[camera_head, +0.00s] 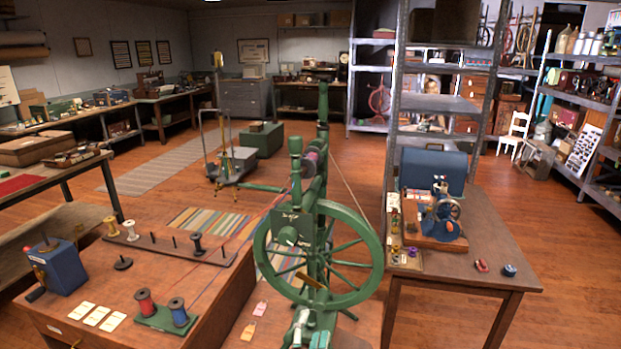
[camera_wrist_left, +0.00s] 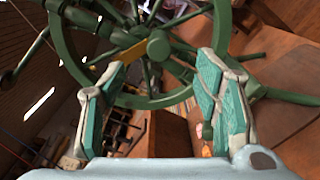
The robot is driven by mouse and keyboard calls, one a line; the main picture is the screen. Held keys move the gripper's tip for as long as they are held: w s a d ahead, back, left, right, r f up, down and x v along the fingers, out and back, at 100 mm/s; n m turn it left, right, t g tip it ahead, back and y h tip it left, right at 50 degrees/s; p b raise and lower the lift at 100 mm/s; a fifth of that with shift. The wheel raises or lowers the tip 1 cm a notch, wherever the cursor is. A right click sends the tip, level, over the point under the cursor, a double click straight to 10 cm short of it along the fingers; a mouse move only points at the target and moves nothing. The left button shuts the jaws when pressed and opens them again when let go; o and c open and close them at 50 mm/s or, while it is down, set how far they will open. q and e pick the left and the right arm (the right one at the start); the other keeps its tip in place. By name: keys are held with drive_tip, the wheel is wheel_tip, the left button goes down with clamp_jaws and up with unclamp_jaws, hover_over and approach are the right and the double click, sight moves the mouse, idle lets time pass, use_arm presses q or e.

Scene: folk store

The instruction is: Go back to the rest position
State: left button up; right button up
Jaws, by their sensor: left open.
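My left gripper (camera_head: 310,328) is at the bottom middle of the head view, in front of the green spinning wheel (camera_head: 263,254). In the left wrist view my left gripper (camera_wrist_left: 160,66) is open, with its two teal pads apart and nothing held between them. The spinning wheel's hub and spokes (camera_wrist_left: 158,46) show beyond the fingertips. I cannot tell how near the fingers are to the wheel. A yellow-brown piece (camera_head: 311,281) sits near the wheel's hub. My right gripper is not in view.
A wooden table (camera_head: 64,301) at left bears a spool rack (camera_head: 168,248), a blue box (camera_head: 62,271) and red and blue spools (camera_head: 179,312). The right table (camera_head: 470,268) bears a blue sewing machine (camera_head: 443,212). Metal shelves (camera_head: 440,103) stand behind; open floor (camera_head: 560,260) lies at right.

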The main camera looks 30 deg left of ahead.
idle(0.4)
use_arm(q)
drive_tip(key=s+d+f+m+g+h, duration=0.2)
drive_tip(key=s+f+m, duration=0.2)
drive_tip(key=f+m, duration=0.35)
drive_tip(key=s+d+f+m+g+h, duration=0.2)
drive_tip(key=s+f+m+g, duration=0.15)
drive_tip(key=f+m, duration=0.4)
drive_tip(key=s+d+f+m+g+h, duration=0.15)
drive_tip(key=s+f+m, duration=0.35)
drive_tip(key=f, duration=0.5)
drive_tip(key=s+f+m+g, duration=0.2)
drive_tip(key=s+f+g, duration=0.1)
drive_tip(key=s, duration=0.7)
drive_tip(key=s+a+f+m+g+b, duration=0.1)
drive_tip(key=s+f+m+g, duration=0.2)
drive_tip(key=s+f, duration=0.3)
drive_tip(key=s+f+m+g, duration=0.2)
drive_tip(key=s+f, duration=0.3)
drive_tip(key=s, duration=1.1)
drive_tip(key=shift+a+m+g, duration=0.35)
drive_tip(key=shift+m+g, duration=0.05)
drive_tip(key=shift+m, duration=0.2)
drive_tip(key=shift+w+y, duration=0.1)
drive_tip(key=shift+y, duration=0.15)
